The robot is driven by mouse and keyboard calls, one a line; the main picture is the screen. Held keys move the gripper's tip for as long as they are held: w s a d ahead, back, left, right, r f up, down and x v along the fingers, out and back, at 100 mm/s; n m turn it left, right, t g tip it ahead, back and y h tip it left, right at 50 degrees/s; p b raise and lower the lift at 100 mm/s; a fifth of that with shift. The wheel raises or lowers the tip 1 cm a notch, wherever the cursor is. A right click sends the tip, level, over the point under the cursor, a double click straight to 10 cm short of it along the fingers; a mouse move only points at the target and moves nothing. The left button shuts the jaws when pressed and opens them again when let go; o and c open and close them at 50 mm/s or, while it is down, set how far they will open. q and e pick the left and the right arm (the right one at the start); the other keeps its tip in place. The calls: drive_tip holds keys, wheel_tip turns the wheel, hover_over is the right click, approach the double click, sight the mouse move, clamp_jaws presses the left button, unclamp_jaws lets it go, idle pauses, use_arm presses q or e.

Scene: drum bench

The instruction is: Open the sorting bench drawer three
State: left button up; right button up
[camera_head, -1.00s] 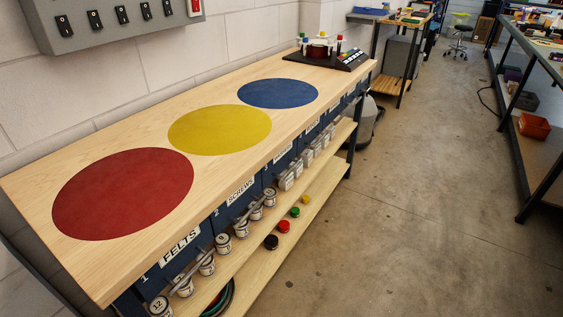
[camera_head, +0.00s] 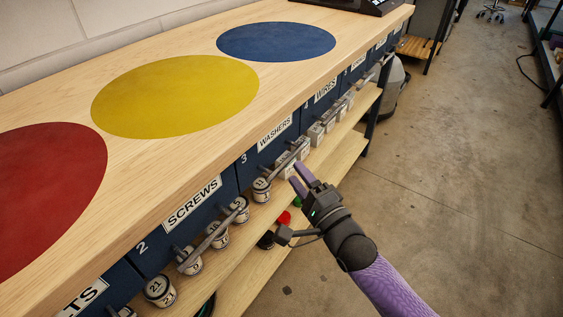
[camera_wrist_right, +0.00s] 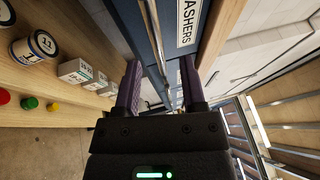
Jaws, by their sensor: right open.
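Drawer three (camera_head: 252,165) is the dark blue front marked 3 and WASHERS under the wooden bench top, and it looks shut. Its grey bar handle (camera_head: 284,161) runs along the front below the label. My right gripper (camera_head: 297,179) is open and empty, just in front of the handle's right part. In the right wrist view, its two purple fingers (camera_wrist_right: 160,85) stand apart. The handle (camera_wrist_right: 153,35) and blue drawer front (camera_wrist_right: 130,18) show ahead, in line with the gap between them. Whether the fingers touch the handle cannot be told. My left gripper is not in view.
The SCREWS drawer (camera_head: 190,222) is to the left and the WIRES drawer (camera_head: 327,103) to the right, both shut. Labelled cans (camera_head: 160,291) and small boxes (camera_head: 316,134) stand on the shelf below the drawers. The floor (camera_head: 470,160) on the right is clear.

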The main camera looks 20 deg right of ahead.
sight(287, 159)
drive_tip(key=x, duration=0.2)
drive_tip(key=b+x, duration=0.1)
drive_tip(key=x, duration=0.1)
drive_tip(key=shift+w+f, duration=0.2)
drive_tip(key=shift+w+a+r+b, duration=0.1)
drive_tip(key=shift+w+r+b, duration=0.05)
drive_tip(key=shift+w+b, duration=0.15)
drive_tip(key=c, duration=0.7)
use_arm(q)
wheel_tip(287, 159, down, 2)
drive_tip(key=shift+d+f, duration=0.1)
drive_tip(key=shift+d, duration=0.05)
use_arm(e)
clamp_jaws()
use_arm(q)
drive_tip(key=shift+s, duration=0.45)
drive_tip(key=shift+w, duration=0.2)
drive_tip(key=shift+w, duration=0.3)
